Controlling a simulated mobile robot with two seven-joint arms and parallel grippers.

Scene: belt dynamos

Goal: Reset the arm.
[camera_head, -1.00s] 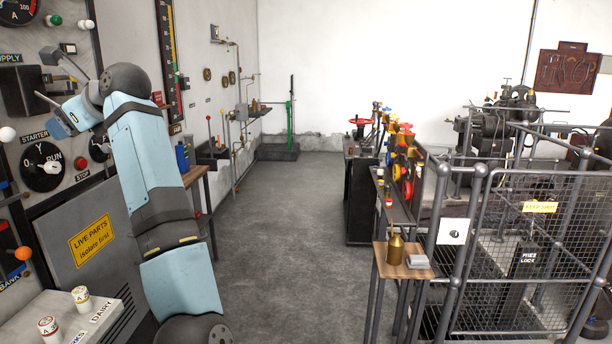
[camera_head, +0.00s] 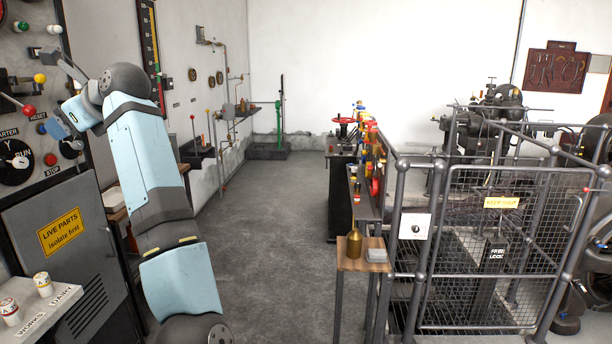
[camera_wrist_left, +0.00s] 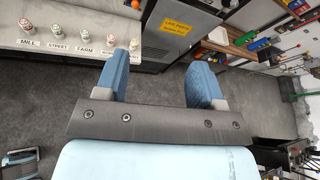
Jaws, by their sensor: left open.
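My left arm (camera_head: 148,160) rises from the bottom of the head view and bends at its top toward the switch panel on the left. My left gripper (camera_head: 62,128) is open in front of the panel, near the starter dial (camera_head: 15,162) and the stop button. In the left wrist view my left gripper (camera_wrist_left: 165,55) shows two blue fingers spread apart with nothing between them. I cannot tell whether a finger touches the panel in the head view. My right gripper is not in view.
The cabinet with a yellow sign (camera_head: 60,232) and a ledge with labelled pots (camera_head: 43,284) stand at left. A small wooden table (camera_head: 362,266) with a brass bottle (camera_head: 354,243) and a mesh cage (camera_head: 510,250) stand at right. Grey floor (camera_head: 260,250) lies clear between.

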